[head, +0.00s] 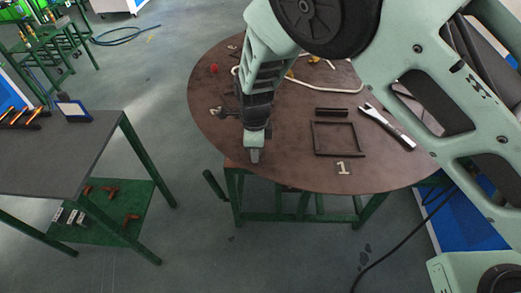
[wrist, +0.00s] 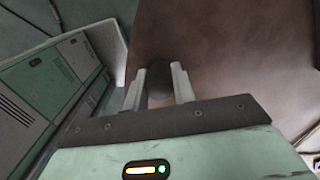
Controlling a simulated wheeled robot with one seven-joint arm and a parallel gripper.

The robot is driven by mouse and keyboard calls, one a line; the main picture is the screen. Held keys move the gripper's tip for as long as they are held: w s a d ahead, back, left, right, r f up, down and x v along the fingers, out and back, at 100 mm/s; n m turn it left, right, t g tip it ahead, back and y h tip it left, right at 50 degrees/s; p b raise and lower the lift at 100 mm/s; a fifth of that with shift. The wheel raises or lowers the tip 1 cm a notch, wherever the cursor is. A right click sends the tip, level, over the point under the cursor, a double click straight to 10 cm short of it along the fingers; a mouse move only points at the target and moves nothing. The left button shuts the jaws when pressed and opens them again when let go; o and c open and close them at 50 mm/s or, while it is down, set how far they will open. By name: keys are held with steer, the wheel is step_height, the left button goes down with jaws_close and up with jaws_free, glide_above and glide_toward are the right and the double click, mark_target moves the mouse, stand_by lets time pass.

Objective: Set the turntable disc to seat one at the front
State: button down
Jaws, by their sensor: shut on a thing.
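The turntable disc (head: 300,165) is a round brown top on a green stand in the head view. A plate marked 1 (head: 343,168) lies near its front edge, right of my gripper. My gripper (head: 255,156) points down at the disc's front-left edge. In the wrist view my gripper's fingers (wrist: 158,88) are shut on a dark rounded knob (wrist: 158,72), with the brown disc (wrist: 225,50) beyond. The knob is hidden in the head view, and how it joins the disc cannot be told.
A square dark frame (head: 336,153), a dark bar (head: 332,112) and a wrench (head: 388,127) lie on the disc. A dark lever (head: 214,187) sticks out left of the stand. A grey table (head: 70,155) stands at left, with open floor between.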

stand_by(0.3)
steer(key=c, duration=1.1)
jaws_free()
steer(key=shift+c, duration=0.2)
steer(key=shift+r, duration=0.1)
step_height(320, 180, up, 17)
steer(key=b, duration=0.4)
steer(key=shift+r+b, duration=0.15)
steer(key=shift+b, duration=0.2)
steer(key=s+d+f+n+b, duration=0.1)
steer(key=s+d+n+b, duration=0.1)
steer(key=s+d+n, duration=0.6)
steer(key=s+d+f+n+b, duration=0.2)
steer(key=s+d+n, duration=0.7)
steer(key=s+n, duration=0.7)
steer(key=shift+s+d+f+n+y+b, duration=0.15)
steer(key=shift+s+d+n+y+b, duration=0.2)
steer(key=shift+n, duration=0.55)
